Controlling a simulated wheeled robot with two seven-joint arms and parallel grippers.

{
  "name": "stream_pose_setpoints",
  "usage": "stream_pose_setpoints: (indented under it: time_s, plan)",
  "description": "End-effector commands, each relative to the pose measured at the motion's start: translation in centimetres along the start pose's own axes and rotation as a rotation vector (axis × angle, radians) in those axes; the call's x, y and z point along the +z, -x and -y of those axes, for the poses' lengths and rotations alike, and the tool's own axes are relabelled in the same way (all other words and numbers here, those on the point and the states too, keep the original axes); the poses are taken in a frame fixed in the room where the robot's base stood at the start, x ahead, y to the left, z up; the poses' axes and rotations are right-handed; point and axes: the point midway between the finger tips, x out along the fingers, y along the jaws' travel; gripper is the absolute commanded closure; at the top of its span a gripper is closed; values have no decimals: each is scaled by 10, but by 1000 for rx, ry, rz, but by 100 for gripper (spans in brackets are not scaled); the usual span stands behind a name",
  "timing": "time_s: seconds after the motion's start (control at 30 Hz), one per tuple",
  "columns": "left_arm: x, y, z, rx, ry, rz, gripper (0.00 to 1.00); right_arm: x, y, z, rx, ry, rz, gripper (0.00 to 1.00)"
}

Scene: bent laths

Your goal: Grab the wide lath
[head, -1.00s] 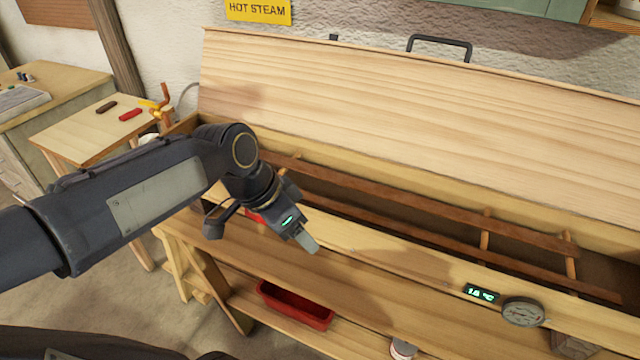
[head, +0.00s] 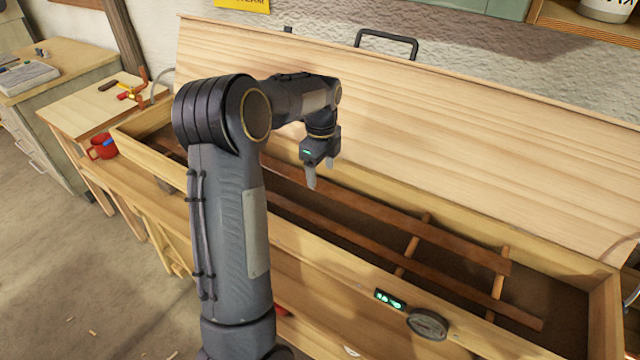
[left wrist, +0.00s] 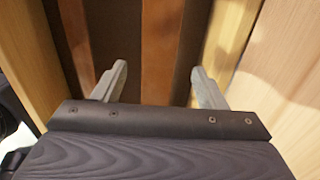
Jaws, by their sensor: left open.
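Two brown laths lie lengthwise in the open wooden box, resting on cross rods. The back lath (head: 390,213) looks the wider one; the front lath (head: 350,238) looks narrower. My left gripper (head: 321,174) is open and empty, pointing down above the back lath. In the left wrist view, the wide lath (left wrist: 160,45) runs between the two spread fingers (left wrist: 160,85), apart from both. The narrower lath (left wrist: 78,45) shows to the left there. My left arm hides part of the box and laths in the head view. My right gripper is not in view.
The raised lid (head: 420,130) stands behind the laths. The box's right part is clear above the laths.

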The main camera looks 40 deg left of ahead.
Motion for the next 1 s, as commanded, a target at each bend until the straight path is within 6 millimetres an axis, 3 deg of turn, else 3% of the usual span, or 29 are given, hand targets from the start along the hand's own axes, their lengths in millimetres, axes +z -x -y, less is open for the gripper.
stream_pose_setpoints:
  time_s: [0.2,0.47,0.87,1.0]
  plan:
    - [1,-27,-2,2,2,-1,35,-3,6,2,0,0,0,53]
    - [1,-30,-2,0,2,-1,35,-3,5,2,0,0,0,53]
    - [1,-30,-2,0,2,-1,86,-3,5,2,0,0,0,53]
    - [1,-29,-2,-1,2,-1,86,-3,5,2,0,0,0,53]
